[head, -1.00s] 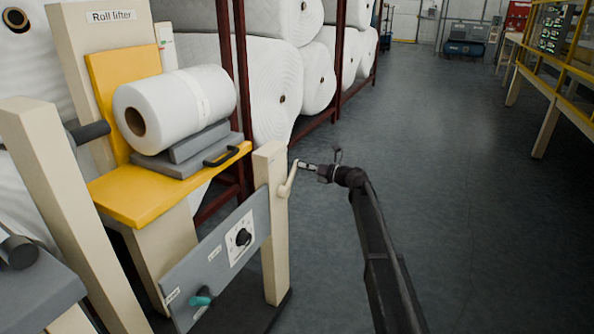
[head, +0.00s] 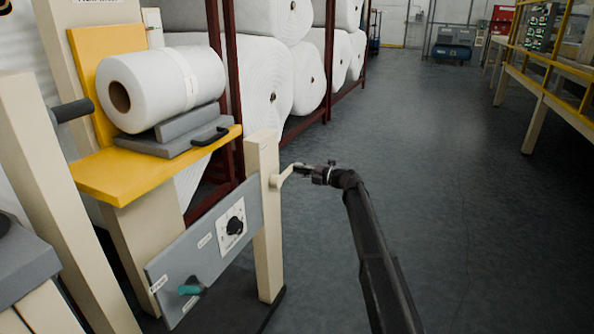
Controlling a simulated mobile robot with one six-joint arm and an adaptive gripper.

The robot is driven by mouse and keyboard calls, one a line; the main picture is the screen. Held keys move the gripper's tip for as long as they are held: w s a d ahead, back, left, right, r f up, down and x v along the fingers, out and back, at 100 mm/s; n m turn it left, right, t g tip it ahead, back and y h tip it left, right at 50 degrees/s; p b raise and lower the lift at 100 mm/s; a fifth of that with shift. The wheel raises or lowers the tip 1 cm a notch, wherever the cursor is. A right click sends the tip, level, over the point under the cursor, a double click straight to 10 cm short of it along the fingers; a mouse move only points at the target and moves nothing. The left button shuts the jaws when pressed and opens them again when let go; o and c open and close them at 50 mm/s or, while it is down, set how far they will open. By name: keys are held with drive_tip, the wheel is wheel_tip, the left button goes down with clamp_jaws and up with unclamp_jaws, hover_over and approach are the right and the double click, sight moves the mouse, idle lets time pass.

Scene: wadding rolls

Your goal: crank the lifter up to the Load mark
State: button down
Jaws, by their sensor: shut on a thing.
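The lifter is a cream frame with a yellow platform (head: 120,180) holding a white roll (head: 165,85) on grey blocks. A cream crank (head: 280,178) sticks out from the right post (head: 264,215). My gripper (head: 301,169) is shut on the crank's handle end, to the right of the post; the handle is mostly hidden by the fingers. A grey panel (head: 215,255) carries a dial (head: 235,227) and a teal-handled knob (head: 190,290). Its small labels are too small to read, and I cannot make out the Load mark.
Large white rolls (head: 267,85) sit in a dark red rack (head: 232,80) behind the lifter. Yellow railing (head: 560,100) runs along the right. The grey floor between is clear.

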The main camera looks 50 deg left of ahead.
drive_tip(key=shift+s+a+f, duration=0.15)
drive_tip(key=shift+s+f, duration=0.1)
drive_tip(key=shift+s, duration=0.1)
drive_tip(key=shift+c, duration=2)
unclamp_jaws()
drive_tip(key=shift+w, duration=0.1)
drive_tip(key=shift+w+d, duration=0.1)
drive_tip(key=shift+d, duration=0.1)
drive_tip(key=shift+w+d, duration=0.2)
drive_tip(key=shift+d, duration=0.2)
drive_tip(key=v, duration=1.1)
drive_tip(key=shift+s, duration=0.1)
